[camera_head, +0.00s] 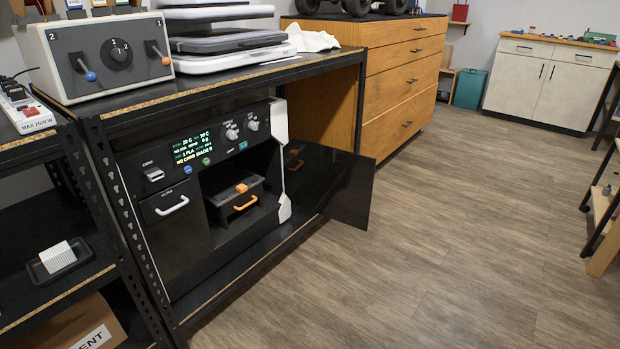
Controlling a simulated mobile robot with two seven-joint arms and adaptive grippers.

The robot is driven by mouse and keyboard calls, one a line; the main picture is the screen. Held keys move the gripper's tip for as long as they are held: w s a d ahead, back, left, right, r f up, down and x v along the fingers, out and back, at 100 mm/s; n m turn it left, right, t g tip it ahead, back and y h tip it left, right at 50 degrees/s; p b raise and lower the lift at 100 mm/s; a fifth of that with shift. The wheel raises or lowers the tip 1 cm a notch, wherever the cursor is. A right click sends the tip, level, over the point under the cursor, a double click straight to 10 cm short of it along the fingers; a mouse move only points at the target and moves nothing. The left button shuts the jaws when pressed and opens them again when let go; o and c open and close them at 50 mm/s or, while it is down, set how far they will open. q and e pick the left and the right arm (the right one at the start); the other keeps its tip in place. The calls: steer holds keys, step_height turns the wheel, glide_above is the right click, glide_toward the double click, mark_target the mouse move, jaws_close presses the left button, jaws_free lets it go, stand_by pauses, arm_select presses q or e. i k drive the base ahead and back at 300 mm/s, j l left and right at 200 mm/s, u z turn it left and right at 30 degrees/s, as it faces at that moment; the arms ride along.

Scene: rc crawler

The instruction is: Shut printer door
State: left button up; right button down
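The printer (190,163) is a dark machine under the workbench, with a lit text display (191,147), two knobs, small buttons and a drawer with a white handle (172,206). The printer door (345,188) is a dark glossy panel. It stands wide open, swung out to the right of the printer and reaching past the bench leg into the room. In the open chamber sits a black box (237,195) with an orange handle and an orange latch. Neither of my grippers is in view.
A control box with levers (100,55) and stacked trays (228,42) stand on the bench top (300,62). A wooden drawer cabinet (405,85) stands behind the door. The wood floor (440,240) in front is clear.

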mark_target(336, 184)
steer(key=i+l+u, duration=0.35)
steer(key=i, duration=0.15)
steer(key=i+l+u, duration=0.3)
steer(key=i, duration=0.25)
steer(key=i+l+u, duration=0.15)
steer(key=l+u, duration=0.15)
steer(key=l, duration=0.55)
steer(key=l+u, duration=0.3)
steer(key=l, duration=0.5)
steer(key=l+u, duration=0.35)
steer(key=l, duration=0.5)
steer(key=k+l+u, duration=0.15)
steer(key=l+u, duration=0.15)
steer(key=l, duration=0.55)
steer(key=i+l+u, duration=0.1)
steer(key=l+u, duration=0.25)
steer(key=l, duration=0.5)
steer(key=l+u, duration=0.35)
steer(key=l, duration=0.45)
steer(key=k+u, duration=0.2)
steer(key=k, duration=1.15)
